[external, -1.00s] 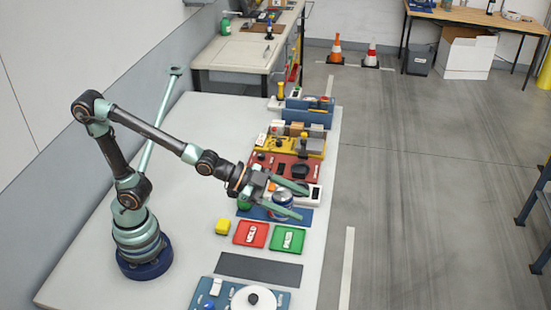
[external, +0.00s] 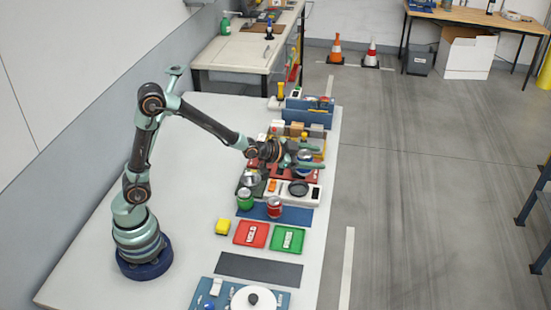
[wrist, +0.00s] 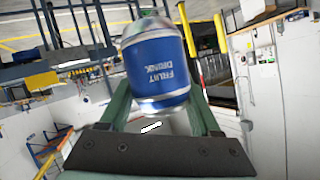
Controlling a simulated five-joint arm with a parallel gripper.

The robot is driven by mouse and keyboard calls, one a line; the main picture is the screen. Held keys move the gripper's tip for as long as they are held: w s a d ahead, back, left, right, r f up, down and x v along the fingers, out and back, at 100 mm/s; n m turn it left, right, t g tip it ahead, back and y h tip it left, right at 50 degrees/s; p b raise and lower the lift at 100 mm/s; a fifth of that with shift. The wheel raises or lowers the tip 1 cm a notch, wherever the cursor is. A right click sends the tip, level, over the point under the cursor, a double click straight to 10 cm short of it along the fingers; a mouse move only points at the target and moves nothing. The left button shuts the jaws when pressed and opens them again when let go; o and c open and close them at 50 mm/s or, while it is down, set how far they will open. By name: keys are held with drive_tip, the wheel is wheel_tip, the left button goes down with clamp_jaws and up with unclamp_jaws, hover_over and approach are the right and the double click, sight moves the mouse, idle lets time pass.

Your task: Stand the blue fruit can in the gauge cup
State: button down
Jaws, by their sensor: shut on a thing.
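My gripper (external: 302,155) is shut on the blue fruit can (external: 306,154) and holds it raised over the far part of the bench row. In the wrist view the blue can (wrist: 158,70), with silver ends, sits between my two green fingers, its "FRUIT DRINK" lettering upside down in the picture. In the external view my fingers partly hide the can. A dark round cup-like ring (external: 299,188) stands on a white unit, nearer the camera than my gripper; it may be the gauge cup, but I cannot be sure. The can is apart from it.
A silver round item (external: 250,178) stands behind the green can. The left bench surface is clear.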

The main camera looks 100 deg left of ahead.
wheel_tip(320, 180, down, 20)
drive_tip(key=shift+r, duration=0.25)
idle(0.6)
drive_tip(key=shift+f, duration=0.15)
drive_tip(key=shift+c, duration=0.5)
unclamp_jaws()
drive_tip(key=shift+d, duration=0.1)
